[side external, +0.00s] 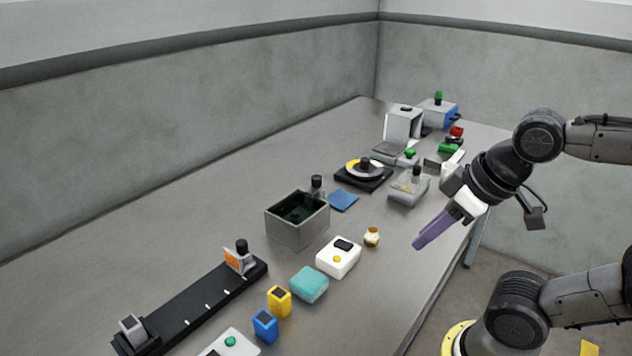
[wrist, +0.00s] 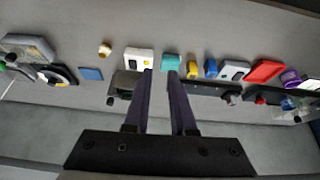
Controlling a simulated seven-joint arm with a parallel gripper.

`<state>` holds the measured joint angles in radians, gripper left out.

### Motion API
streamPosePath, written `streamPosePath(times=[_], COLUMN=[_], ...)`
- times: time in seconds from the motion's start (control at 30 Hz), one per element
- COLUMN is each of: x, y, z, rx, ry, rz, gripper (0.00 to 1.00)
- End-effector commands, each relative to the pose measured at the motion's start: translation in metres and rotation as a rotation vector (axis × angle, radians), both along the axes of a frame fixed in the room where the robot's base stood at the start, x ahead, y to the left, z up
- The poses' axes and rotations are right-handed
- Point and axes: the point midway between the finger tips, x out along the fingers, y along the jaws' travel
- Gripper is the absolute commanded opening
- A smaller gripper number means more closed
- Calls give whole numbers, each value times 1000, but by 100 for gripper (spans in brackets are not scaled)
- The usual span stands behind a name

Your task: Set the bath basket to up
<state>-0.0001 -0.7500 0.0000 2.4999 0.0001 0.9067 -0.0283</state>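The bath (side external: 297,232) is an open grey box with a dark green inside, standing mid-table. A dark basket part (side external: 294,213) shows low inside it; its details are too dark to tell. A black knob on a grey piece (side external: 316,183) stands at the bath's far right corner. In the wrist view the bath (wrist: 124,84) is partly hidden behind a finger. My gripper (side external: 417,244) is above the table's near edge, right of the bath and well apart from it. Its purple fingers (wrist: 160,72) are apart with nothing between them.
A white box with a yellow button (side external: 338,257), a small brass piece (side external: 371,237) and a teal block (side external: 309,285) lie between bath and near edge. A blue pad (side external: 343,200) and a reel on a black base (side external: 363,172) lie beyond. A black rail (side external: 195,303) lies front left.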

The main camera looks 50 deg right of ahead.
Motion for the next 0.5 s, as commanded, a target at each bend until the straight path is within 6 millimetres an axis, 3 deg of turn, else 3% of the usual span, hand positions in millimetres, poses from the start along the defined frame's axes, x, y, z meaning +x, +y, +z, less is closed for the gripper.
streamPosePath(times=[0.07, 0.2, 0.37, 0.5], x=[-6, 3, 31, 68], y=[0, 0, -3, -10], z=[-1, 40, 90, 131], rx=[-25, -88, -150, -195], ry=[29, 18, 43, 84], rz=[50, 171, 284, 372], gripper=[40, 64, 64, 64])
